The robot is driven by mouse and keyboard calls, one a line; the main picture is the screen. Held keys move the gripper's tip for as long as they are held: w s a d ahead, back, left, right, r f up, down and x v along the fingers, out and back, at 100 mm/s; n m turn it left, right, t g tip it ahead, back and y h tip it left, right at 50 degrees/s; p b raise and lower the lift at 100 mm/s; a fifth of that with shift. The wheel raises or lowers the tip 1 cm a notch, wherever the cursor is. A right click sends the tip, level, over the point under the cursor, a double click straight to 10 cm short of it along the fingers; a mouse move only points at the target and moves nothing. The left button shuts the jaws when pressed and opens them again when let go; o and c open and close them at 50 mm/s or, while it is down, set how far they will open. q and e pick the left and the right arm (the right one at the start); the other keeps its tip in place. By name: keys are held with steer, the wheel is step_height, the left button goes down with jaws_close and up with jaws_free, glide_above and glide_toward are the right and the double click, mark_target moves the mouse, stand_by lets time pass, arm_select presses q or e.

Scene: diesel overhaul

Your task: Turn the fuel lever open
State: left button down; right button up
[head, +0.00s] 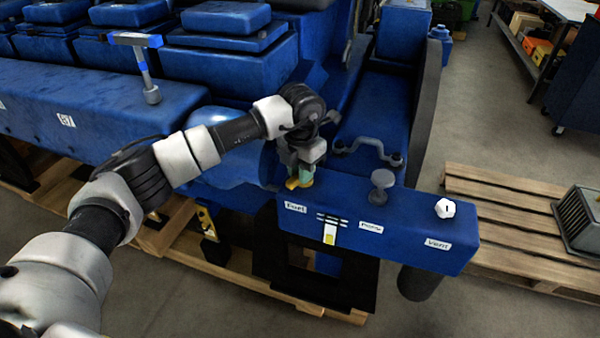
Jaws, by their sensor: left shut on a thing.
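The fuel lever (293,183) is a small yellow handle with a greenish body, on top of the blue box, above the label "Fuel" (295,208). My left gripper (301,173) comes down on it from above and is shut on it. The gripper and wrist hide most of the lever, so its exact angle is hard to tell. My right gripper is not in view.
On the same blue box (400,232) stand a grey knob (382,184) by the label "Prime" and a white knob (445,208) by "Vent". A T-shaped tool (143,68) stands on the blue engine.

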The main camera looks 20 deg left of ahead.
arm_select(q)
steer(key=shift+d+n+b, duration=0.15)
steer(key=shift+n+b, duration=0.15)
steer(key=shift+n, duration=0.8)
steer(key=shift+d+n+b, duration=0.1)
steer(key=shift+n+b, duration=0.15)
steer(key=shift+n, duration=0.85)
steer(key=shift+r, duration=0.1)
steer(key=c, duration=1)
jaws_free()
step_height(320, 180, up, 11)
steer(key=b, duration=0.2)
